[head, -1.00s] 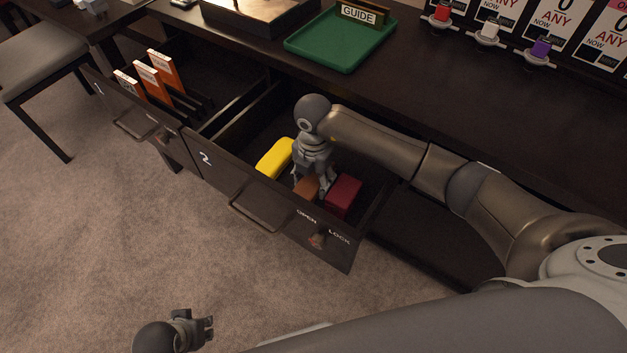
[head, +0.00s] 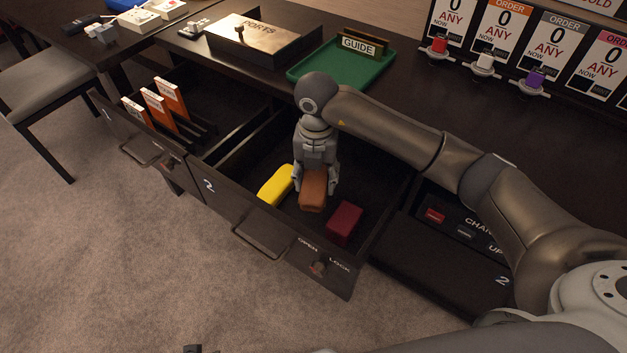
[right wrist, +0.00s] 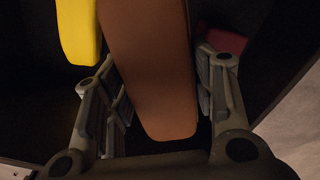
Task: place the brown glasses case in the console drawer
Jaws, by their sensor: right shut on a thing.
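The brown glasses case (head: 313,192) is held between the fingers of my right gripper (head: 317,183), above the floor of the open drawer marked 2 (head: 222,194). In the right wrist view the brown case (right wrist: 150,70) fills the space between both fingers, its rounded end towards the camera. A yellow case (head: 275,186) lies to its left in the drawer and a dark red case (head: 344,223) to its right. Only a sliver of my left gripper (head: 192,349) shows at the bottom edge, so its jaws cannot be read.
A drawer marked 1 (head: 128,146) stands open at the left with orange-and-white cards (head: 158,108). A green tray (head: 327,72) with a GUIDE sign and a box (head: 262,41) stand on the counter. At right, a dark panel marked CHARGE and 2 (head: 440,262) lies beneath my right arm.

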